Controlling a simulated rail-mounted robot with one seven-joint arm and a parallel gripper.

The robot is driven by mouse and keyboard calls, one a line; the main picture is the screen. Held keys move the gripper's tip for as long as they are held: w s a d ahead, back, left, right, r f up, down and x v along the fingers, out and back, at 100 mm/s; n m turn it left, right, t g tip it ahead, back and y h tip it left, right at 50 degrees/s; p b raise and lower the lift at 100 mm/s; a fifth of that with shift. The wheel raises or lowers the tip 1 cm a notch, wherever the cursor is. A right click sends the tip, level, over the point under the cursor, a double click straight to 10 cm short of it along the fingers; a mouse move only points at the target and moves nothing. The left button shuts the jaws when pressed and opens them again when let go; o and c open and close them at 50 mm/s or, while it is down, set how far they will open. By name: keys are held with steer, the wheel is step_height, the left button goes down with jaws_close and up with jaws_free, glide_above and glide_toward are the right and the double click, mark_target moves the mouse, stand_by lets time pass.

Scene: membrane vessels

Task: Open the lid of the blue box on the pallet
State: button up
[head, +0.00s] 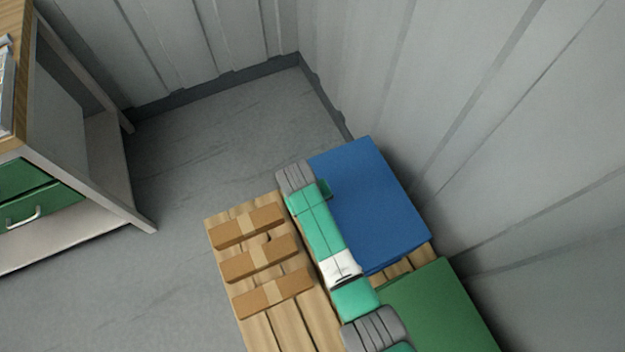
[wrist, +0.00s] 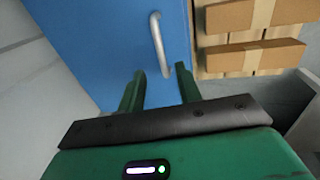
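The blue box (head: 370,200) stands on the wooden pallet (head: 318,325), its flat top lying shut. My arm crosses in front of its left side in the head view and hides that side. In the wrist view a blue face of the box (wrist: 95,40) carries a silver bar handle (wrist: 158,45). My gripper (wrist: 161,72) is open, its two green fingers apart and pointing at this face. The handle's lower end shows between the fingertips; I cannot tell how deep it sits between them. Nothing is held.
Several brown taped cartons (head: 262,258) lie on the pallet left of my arm. A green box (head: 440,305) stands near the blue box, at the lower right. Grey corrugated wall (head: 480,120) rises close behind both. A workbench with green drawers (head: 40,205) is at left; floor between is clear.

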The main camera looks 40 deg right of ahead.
steer(key=f+b, duration=0.1)
steer(key=f, duration=0.1)
steer(key=d+f+b, duration=0.1)
steer(key=f+b, duration=0.1)
steer(key=f, duration=0.1)
steer(key=f+b, duration=0.1)
steer(key=f, duration=0.1)
steer(key=shift+s+d+f, duration=0.2)
steer(key=shift+s+f, duration=0.05)
steer(key=shift+s, duration=0.1)
steer(key=shift+c, duration=0.4)
jaws_close()
